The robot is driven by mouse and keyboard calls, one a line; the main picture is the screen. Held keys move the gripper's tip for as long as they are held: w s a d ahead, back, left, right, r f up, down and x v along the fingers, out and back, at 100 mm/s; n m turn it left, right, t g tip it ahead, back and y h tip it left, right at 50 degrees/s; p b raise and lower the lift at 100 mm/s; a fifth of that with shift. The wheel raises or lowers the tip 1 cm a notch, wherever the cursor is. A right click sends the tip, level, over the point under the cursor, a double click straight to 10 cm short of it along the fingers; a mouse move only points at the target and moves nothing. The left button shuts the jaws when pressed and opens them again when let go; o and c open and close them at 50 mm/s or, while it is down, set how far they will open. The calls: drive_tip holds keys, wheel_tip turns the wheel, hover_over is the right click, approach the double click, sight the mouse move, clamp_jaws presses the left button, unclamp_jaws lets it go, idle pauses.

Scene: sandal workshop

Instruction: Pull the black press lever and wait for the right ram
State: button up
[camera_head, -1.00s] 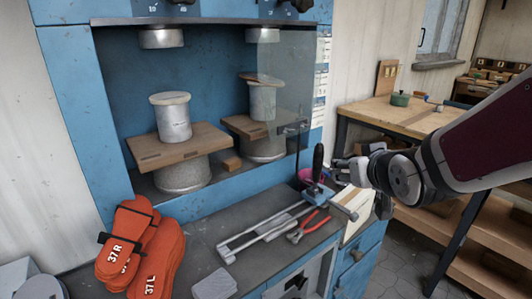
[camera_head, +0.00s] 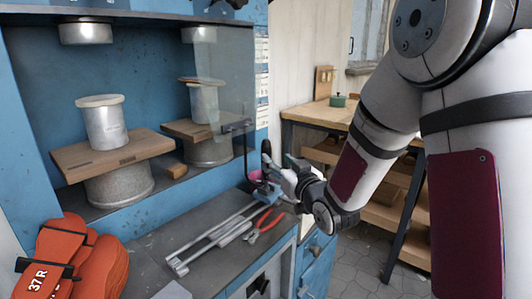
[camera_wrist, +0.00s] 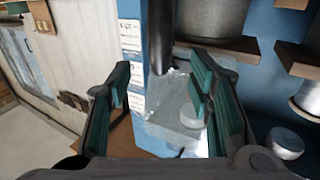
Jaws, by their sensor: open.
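The black press lever (camera_head: 266,151) is an upright dark handle at the right front of the blue press (camera_head: 225,178). In the wrist view the dark lever (camera_wrist: 161,40) comes down from the top edge between the lines of my two fingers. My gripper (camera_head: 276,179) is open, with its fingertips close to the lever's lower part; I cannot tell whether they touch. The green-padded fingers (camera_wrist: 160,90) show apart in the wrist view. The right ram (camera_head: 198,34) is up, with a clear gap above the right spool-shaped stack (camera_head: 204,104). The left ram (camera_head: 87,33) is also up.
A clear guard panel (camera_head: 222,85) hangs before the press's right side. Red pliers (camera_head: 262,225) and metal rails (camera_head: 205,240) lie on the grey bench below. Orange shoe lasts (camera_head: 100,265) lie at left. A wooden table (camera_head: 310,116) stands behind my arm.

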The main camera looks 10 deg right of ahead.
sight(268, 153)
drive_tip(key=w, duration=0.3)
drive_tip(key=w+a, duration=0.1)
drive_tip(key=w, duration=0.4)
drive_tip(key=shift+w+a, duration=0.25)
drive_tip(key=shift+w, duration=0.1)
drive_tip(key=shift+c, duration=0.2)
clamp_jaws()
